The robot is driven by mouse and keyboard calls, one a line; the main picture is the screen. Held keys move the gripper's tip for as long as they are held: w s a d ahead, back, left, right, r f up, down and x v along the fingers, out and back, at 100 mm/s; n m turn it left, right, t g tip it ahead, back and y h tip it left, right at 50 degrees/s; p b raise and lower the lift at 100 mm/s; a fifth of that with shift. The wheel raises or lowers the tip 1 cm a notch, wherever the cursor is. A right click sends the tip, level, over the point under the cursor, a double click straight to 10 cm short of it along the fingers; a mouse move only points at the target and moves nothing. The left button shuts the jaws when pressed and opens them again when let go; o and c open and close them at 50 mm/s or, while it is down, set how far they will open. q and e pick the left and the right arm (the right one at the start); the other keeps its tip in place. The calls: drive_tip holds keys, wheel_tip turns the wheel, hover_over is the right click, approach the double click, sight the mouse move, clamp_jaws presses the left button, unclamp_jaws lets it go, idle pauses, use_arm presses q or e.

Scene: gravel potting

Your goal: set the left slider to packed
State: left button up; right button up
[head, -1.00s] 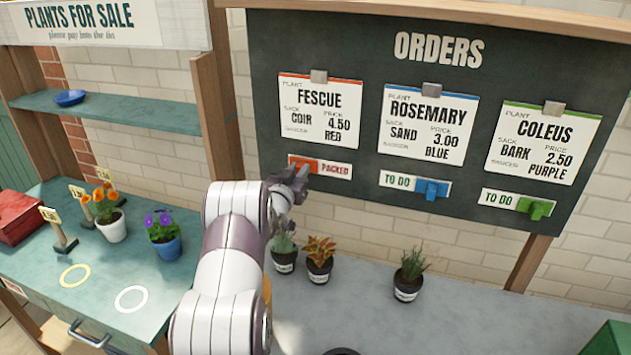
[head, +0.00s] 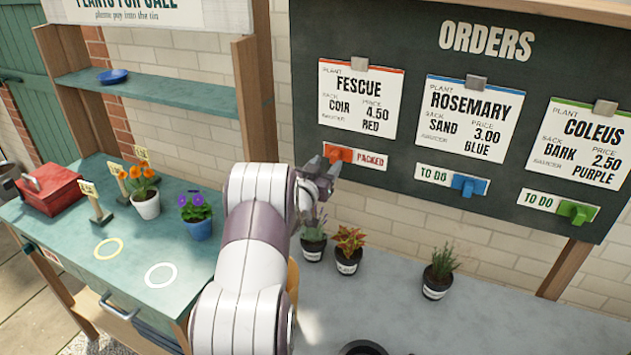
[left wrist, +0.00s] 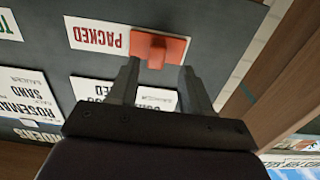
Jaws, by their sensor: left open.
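The left slider is an orange-red knob (head: 340,154) on the strip under the Fescue card. It sits at the strip's left end, with the word PACKED (head: 371,160) uncovered to its right. My left gripper (head: 328,168) is just below and left of the knob, near the board. In the left wrist view the open fingers (left wrist: 162,72) point at the knob (left wrist: 158,48), which lies just beyond and between the fingertips. I cannot tell whether they touch it. My right gripper is not in view.
The Rosemary slider, blue (head: 468,185), and the Coleus slider, green (head: 577,213), cover the right ends of their strips, with TO DO showing. Potted plants (head: 349,250) stand on the grey bench below. A wooden post (head: 255,98) stands left of the board.

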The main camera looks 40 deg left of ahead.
use_arm(q)
drive_tip(key=b+v, duration=0.1)
drive_tip(key=v, duration=0.7)
drive_tip(key=shift+s+b, duration=0.3)
drive_tip(key=s+d+f+g+h, duration=0.1)
drive_tip(key=d+f+g, duration=0.3)
drive_tip(key=d, duration=0.3)
drive_tip(key=s+d+f+g+h, duration=0.1)
drive_tip(key=d+f+g, duration=0.2)
drive_tip(key=d, duration=0.3)
drive_tip(key=s+d+f+m+g+h, duration=0.1)
drive_tip(key=s+d+f+g, duration=0.1)
drive_tip(key=s+d+g, duration=0.2)
drive_tip(key=s+d+f+m+g+h, duration=0.1)
drive_tip(key=s+d+g, duration=0.4)
drive_tip(key=s+d, duration=0.5)
drive_tip(key=s+f+m, duration=0.1)
drive_tip(key=s, duration=0.4)
drive_tip(key=shift+d+f, duration=0.25)
drive_tip(key=shift+d, duration=0.05)
drive_tip(key=shift+s, duration=0.15)
